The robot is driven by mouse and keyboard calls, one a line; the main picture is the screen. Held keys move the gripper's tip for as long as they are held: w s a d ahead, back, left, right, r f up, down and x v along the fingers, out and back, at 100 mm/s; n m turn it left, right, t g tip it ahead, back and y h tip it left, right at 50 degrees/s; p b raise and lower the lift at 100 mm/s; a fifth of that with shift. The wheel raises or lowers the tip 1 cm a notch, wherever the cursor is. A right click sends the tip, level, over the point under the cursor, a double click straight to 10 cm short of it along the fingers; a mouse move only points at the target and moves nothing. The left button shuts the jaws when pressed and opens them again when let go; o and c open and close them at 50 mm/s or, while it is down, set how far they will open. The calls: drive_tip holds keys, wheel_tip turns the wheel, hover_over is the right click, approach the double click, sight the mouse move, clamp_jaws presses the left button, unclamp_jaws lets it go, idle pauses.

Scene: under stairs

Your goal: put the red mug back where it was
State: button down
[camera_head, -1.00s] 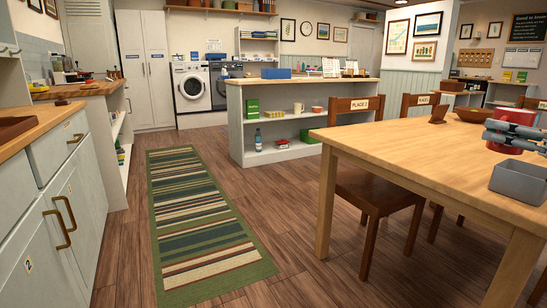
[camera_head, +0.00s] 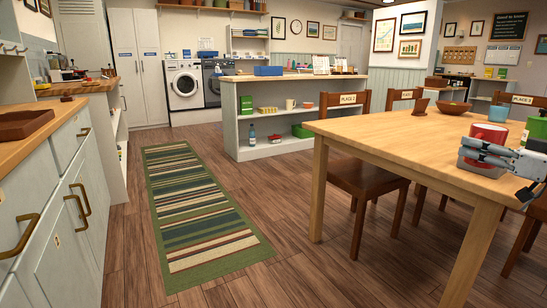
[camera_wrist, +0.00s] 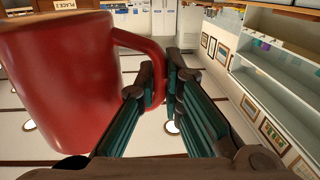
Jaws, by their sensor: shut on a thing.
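The red mug (camera_head: 490,131) shows at the right of the head view, above the dining table (camera_head: 390,128). It looks about upright. My gripper (camera_head: 468,149) is in front of it, fingers pointing left. In the wrist view the red mug (camera_wrist: 65,85) fills the left side, with its handle reaching right to the fingers. My gripper (camera_wrist: 163,88) is shut on the handle there. A grey open box (camera_head: 484,169) is just below my gripper in the head view. I cannot tell how high the mug is above the table.
A brown bowl (camera_head: 454,107) and a green item (camera_head: 536,130) are on the table. Wooden chairs (camera_head: 366,178) stand around it. A low shelf unit (camera_head: 236,120) holds small goods, including a cream mug (camera_head: 290,104). The striped rug (camera_head: 196,210) lies on clear floor.

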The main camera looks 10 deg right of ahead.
drive_tip(key=w+a+f, duration=0.1)
drive_tip(key=a+f, duration=0.1)
drive_tip(key=f, duration=0.7)
drive_tip(key=a+f, duration=0.2)
drive_tip(key=f, duration=0.7)
drive_tip(key=s+a+f+n+g+y, duration=0.1)
drive_tip(key=a+f+y, duration=0.1)
drive_tip(key=a+f, duration=0.45)
drive_tip(key=s+a+f+n+g+y, duration=0.1)
drive_tip(key=s+a+f+n+y, duration=0.1)
drive_tip(key=a+f, duration=0.45)
drive_tip(key=s+a+r+n+g+y+p, duration=0.15)
drive_tip(key=a+r, duration=0.25)
drive_tip(key=a, duration=0.4)
drive_tip(key=s+a+r+n+g+y+p, duration=0.1)
drive_tip(key=s+a+r+g, duration=0.2)
drive_tip(key=a, duration=0.5)
wheel_tip(320, 180, up, 30)
drive_tip(key=t+p, duration=0.1)
drive_tip(key=p, duration=3.5)
drive_tip(key=shift+s+a+r+p, duration=0.15)
drive_tip(key=shift+s+r+p, duration=0.1)
drive_tip(key=shift+p, duration=0.1)
